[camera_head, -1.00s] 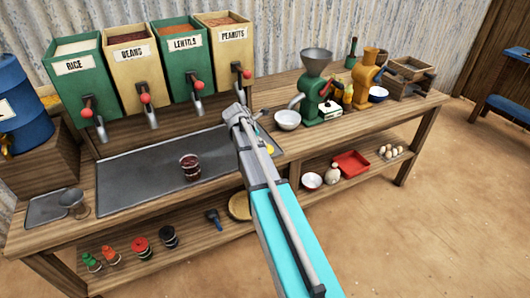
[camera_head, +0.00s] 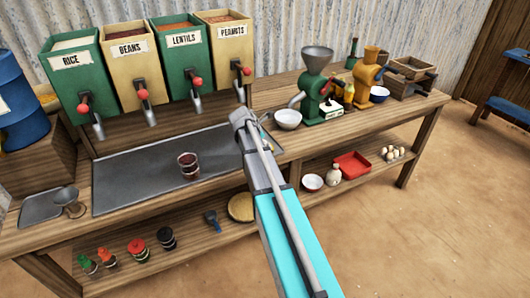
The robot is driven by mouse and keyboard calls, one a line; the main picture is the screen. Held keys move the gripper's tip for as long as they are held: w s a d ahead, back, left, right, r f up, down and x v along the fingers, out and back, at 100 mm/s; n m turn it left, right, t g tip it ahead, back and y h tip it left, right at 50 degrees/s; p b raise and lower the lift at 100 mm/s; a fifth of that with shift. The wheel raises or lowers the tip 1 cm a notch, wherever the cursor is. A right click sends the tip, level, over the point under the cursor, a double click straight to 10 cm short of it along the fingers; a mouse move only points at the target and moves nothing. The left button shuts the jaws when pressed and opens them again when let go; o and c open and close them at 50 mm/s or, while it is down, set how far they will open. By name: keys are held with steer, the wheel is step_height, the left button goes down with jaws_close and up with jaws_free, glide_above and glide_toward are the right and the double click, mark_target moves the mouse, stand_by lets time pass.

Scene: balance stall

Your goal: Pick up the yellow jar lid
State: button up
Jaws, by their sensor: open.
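My arm reaches across the counter, and my gripper (camera_head: 243,120) is at its far end over the right end of the metal tray (camera_head: 130,182). The gripper is open; its fingertips are mostly hidden behind my own wrist. I cannot make out the yellow jar lid now; my arm covers the spot at the tray's right end where a small yellow patch showed earlier. A glass jar with dark red contents (camera_head: 188,167) stands open on the tray, left of my gripper.
Dispensers for rice (camera_head: 73,85), beans, lentils and peanuts (camera_head: 229,52) stand behind the tray. A white bowl (camera_head: 288,120) and a green grinder (camera_head: 316,92) are to the right. The lower shelf holds bottles, jars and a red tray (camera_head: 352,163).

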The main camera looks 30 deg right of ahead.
steer(key=shift+w+d+f, duration=0.1)
steer(key=shift+d+f, duration=0.2)
steer(key=shift+f, duration=0.15)
steer(key=c, duration=0.9)
